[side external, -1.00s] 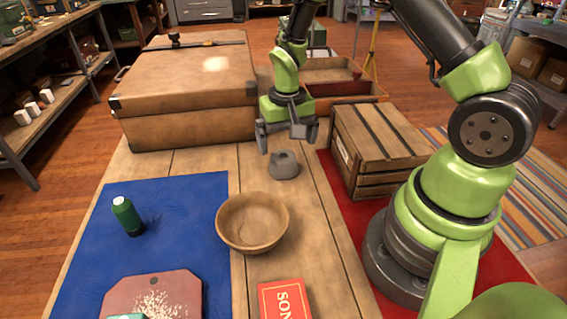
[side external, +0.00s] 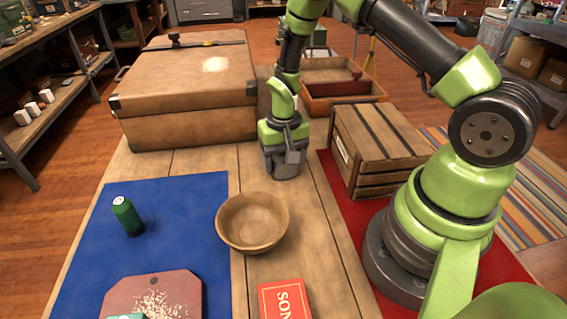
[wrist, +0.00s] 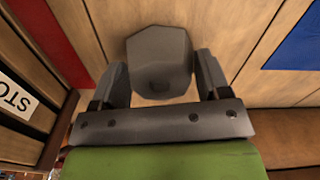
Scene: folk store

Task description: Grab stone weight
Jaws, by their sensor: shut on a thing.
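The grey stone weight (wrist: 160,58) sits between my gripper's two fingers in the wrist view, with a faceted outline. My gripper (side external: 284,172) is low over the wooden table in the side view, shut on the weight; in the wrist view its fingers (wrist: 162,82) press on either side of it. In the side view the weight is mostly hidden by the gripper. I cannot tell whether it still touches the table.
A wooden bowl (side external: 251,236) stands in front of the gripper. A slatted crate (side external: 378,148) is close on the right, and a large brown case (side external: 187,128) is behind left. A red box (side external: 284,300) lies at the front.

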